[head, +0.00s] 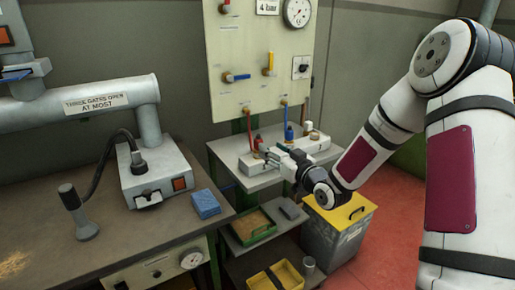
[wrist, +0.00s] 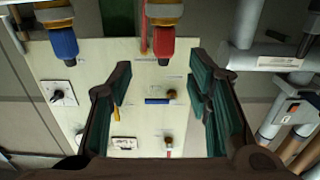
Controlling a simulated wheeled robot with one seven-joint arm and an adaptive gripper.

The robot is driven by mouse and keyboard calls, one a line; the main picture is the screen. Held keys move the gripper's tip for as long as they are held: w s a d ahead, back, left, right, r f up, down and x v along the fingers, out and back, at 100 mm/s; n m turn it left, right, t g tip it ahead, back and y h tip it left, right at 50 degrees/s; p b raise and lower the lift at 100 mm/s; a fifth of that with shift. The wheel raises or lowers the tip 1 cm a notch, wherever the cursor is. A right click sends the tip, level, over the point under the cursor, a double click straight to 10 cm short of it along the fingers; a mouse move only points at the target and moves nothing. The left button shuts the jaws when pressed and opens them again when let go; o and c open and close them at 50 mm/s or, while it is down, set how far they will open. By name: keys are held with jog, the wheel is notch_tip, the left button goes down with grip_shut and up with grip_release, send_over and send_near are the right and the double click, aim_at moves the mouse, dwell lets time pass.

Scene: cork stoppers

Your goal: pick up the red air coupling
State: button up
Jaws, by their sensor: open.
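The red air coupling (head: 257,142) stands at the left end of the pale block on the small shelf below the gauge panel. In the wrist view, which looks upside down, the red coupling (wrist: 160,48) with its brass collar shows at the top, between the lines of my fingers. My gripper (head: 273,153) is at the shelf, just right of and nearer than the red coupling. In the wrist view my gripper (wrist: 159,75) is open, with dark green pads apart and nothing held. Whether a finger touches the coupling cannot be told.
A blue coupling (head: 289,133) stands right of the red one, and also shows in the wrist view (wrist: 64,43). Hoses rise to the gauge panel (head: 232,70) behind. A workbench (head: 150,240) with a grey machine is at left. A yellow-lidded bin (head: 335,218) stands below.

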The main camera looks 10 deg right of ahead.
aim_at(259, 138)
jog(key=x, duration=0.8)
jog(key=shift+a+f, duration=0.1)
jog(key=shift+a, duration=0.1)
jog(key=shift+c, duration=0.6)
grip_shut()
